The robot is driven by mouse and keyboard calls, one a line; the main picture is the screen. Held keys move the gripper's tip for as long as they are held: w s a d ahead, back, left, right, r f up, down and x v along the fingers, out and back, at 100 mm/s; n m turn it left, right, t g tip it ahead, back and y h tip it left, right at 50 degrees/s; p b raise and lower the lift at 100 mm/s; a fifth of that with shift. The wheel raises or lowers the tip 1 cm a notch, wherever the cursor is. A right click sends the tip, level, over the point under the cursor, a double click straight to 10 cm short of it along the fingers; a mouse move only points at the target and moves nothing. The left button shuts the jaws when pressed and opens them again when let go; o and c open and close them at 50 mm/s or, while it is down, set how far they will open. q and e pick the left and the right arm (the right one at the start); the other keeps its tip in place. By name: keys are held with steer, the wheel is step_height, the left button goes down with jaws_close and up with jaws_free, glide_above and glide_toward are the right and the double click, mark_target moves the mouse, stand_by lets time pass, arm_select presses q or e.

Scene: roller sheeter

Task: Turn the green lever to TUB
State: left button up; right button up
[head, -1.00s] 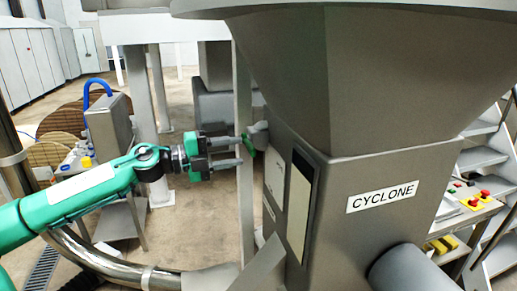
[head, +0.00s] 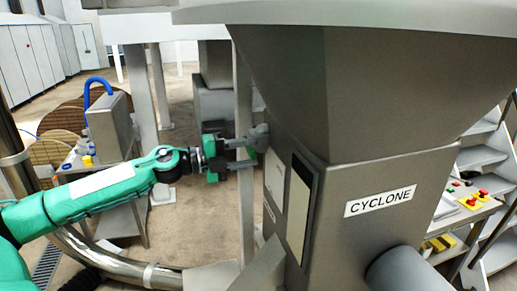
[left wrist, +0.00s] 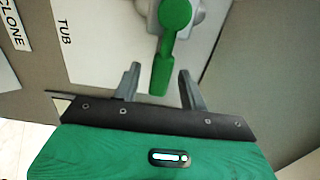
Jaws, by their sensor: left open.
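The green lever (left wrist: 173,40) shows in the left wrist view, with a round hub at the top and its handle pointing down toward my gripper. It is mounted on a grey fitting on the side of the machine marked CYCLONE. A TUB label (left wrist: 65,32) is on the pale plate to the left of the lever. My left gripper (left wrist: 160,84) is open, with its two fingers on either side of the handle's end. In the head view the left gripper (head: 250,152) reaches the machine's left side and partly hides the lever. My right gripper is not in view.
The grey cyclone body (head: 385,245) fills the right of the head view. A steel post (head: 244,200) stands just behind the left gripper. A grey box with a blue hose (head: 109,125) stands at the left. Open floor shows between the box and the post.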

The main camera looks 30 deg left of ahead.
mark_target(249, 153)
arm_select(q)
steer(key=shift+w+d+r+p, duration=0.2)
steer(key=shift+w+d+p, duration=0.3)
steer(key=shift+p, duration=0.25)
steer(key=shift+f+p+x, duration=0.2)
steer(key=shift+p+x, duration=0.45)
steer(key=shift+x, duration=0.25)
steer(key=shift+c, duration=0.4)
jaws_close()
